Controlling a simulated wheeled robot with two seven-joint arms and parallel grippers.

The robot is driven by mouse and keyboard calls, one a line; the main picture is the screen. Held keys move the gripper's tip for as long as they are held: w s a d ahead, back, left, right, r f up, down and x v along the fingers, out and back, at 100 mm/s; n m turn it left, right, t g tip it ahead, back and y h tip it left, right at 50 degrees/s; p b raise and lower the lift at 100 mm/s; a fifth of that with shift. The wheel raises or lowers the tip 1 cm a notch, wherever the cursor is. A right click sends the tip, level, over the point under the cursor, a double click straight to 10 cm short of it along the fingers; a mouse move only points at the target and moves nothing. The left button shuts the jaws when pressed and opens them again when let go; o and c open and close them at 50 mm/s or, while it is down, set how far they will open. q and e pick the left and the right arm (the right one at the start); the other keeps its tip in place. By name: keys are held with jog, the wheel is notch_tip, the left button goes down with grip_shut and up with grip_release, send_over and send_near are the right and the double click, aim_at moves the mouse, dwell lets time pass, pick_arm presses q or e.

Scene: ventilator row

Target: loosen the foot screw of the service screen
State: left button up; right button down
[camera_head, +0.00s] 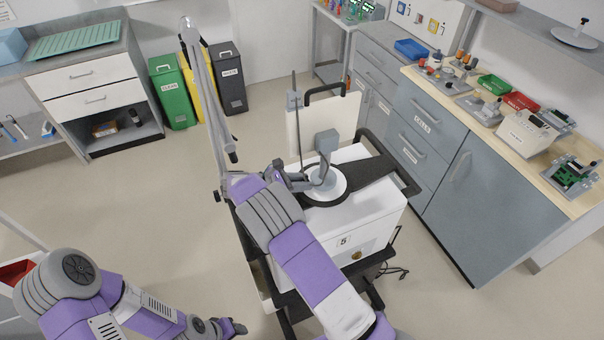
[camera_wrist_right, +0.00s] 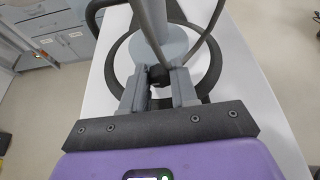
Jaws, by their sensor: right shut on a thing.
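The service screen (camera_head: 343,118) appears as a pale upright panel above the white unit's top in the head view. A grey post (camera_head: 326,160) rises from a round light foot (camera_head: 338,190) with a dark ring around it; the foot also shows in the right wrist view (camera_wrist_right: 120,62). The foot screw, a small black knob (camera_wrist_right: 158,76), sits low beside the post. My right gripper (camera_head: 300,181) is shut on the knob, which is between its fingertips in the right wrist view (camera_wrist_right: 159,88). My left gripper (camera_head: 236,328) hangs low at the left, away from the unit; its opening is unclear.
The white unit (camera_head: 367,225) stands on a dark cart with a black handle rail (camera_head: 392,160) at its right. A grey-jointed hanging arm (camera_head: 205,100) stands at its left. A workbench (camera_head: 470,110) with trays and parts runs along the right. Floor is clear at left.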

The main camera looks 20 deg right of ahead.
jog(key=shift+w+n+g+p, duration=0.15)
jog(key=shift+n+g+p, duration=0.45)
jog(key=shift+n+p, duration=0.25)
jog(key=c, duration=0.9)
grip_release()
jog(key=shift+o, duration=0.2)
jog(key=v, duration=0.7)
jog(key=shift+a, duration=0.35)
jog(key=shift+c, duration=0.5)
